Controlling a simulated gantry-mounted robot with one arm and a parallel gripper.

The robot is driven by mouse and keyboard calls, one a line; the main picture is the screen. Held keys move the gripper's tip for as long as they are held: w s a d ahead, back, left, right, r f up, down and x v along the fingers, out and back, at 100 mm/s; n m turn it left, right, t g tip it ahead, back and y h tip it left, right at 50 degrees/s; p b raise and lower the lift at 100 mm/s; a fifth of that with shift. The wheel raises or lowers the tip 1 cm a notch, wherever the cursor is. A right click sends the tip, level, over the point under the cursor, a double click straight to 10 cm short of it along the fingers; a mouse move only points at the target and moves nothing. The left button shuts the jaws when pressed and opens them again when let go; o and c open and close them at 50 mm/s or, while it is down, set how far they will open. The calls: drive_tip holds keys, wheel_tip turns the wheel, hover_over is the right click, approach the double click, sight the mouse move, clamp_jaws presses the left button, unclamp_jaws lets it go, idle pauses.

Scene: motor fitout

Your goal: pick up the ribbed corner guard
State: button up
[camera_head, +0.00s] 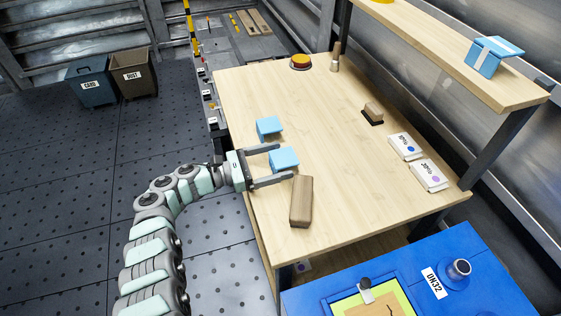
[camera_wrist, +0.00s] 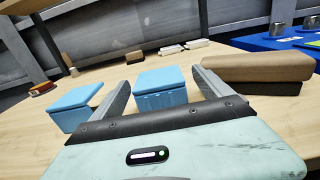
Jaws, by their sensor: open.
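The ribbed corner guard (camera_head: 283,158) is a small light-blue piece near the left edge of the wooden table. In the wrist view the ribbed corner guard (camera_wrist: 160,93) shows vertical ribs on its near face. My gripper (camera_head: 285,162) is open, with one finger on each side of this guard, and it also shows in the wrist view (camera_wrist: 161,78). I cannot tell whether either finger touches it. A second light-blue piece (camera_head: 268,127) stands just outside the fingers, and in the wrist view this plain-sided piece (camera_wrist: 76,108) is at left.
A brown block (camera_head: 301,202) lies close beside the nearer finger. Another blue piece (camera_head: 488,60) sits on the shelf. The table's middle is clear.

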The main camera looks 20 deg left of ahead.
drive_tip(key=shift+c, duration=0.2)
drive_tip(key=c, duration=1.4)
